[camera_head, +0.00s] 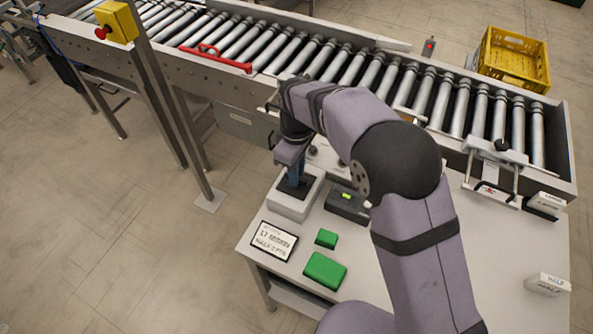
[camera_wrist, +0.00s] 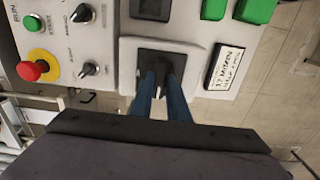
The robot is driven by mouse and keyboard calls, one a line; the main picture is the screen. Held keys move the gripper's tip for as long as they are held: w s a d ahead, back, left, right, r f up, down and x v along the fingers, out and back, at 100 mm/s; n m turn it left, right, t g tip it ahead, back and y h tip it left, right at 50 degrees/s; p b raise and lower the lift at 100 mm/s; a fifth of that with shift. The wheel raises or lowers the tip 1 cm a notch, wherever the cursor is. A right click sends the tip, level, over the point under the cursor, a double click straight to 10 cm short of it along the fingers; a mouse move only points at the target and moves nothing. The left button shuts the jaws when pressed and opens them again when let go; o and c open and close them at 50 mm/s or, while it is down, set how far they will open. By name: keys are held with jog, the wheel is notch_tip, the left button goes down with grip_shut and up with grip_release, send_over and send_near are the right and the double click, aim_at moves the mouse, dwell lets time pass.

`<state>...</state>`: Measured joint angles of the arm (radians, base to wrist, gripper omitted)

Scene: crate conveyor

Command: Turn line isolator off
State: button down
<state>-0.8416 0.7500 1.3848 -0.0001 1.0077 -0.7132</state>
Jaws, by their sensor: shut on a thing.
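The line isolator is a light grey box (camera_head: 286,204) with a dark square plate, standing on the table below my wrist. In the head view my gripper (camera_head: 296,181) points down onto the box. The knob's exact angle is mostly hidden by the fingers.
A control panel with a red stop button (camera_wrist: 30,71), green button (camera_wrist: 32,23) and black selector knobs (camera_wrist: 86,69) sits beside the isolator. A label card (camera_head: 273,241) and green blocks (camera_head: 325,271) lie nearby. The roller conveyor (camera_head: 340,66) runs behind; a yellow crate (camera_head: 512,60) stands beyond.

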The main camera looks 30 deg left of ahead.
jog(key=shift+r, duration=0.1)
dwell(0.3)
jog(key=c, duration=1.7)
grip_release()
jog(key=shift+r+b, duration=1.3)
jog(key=shift+r, duration=2.35)
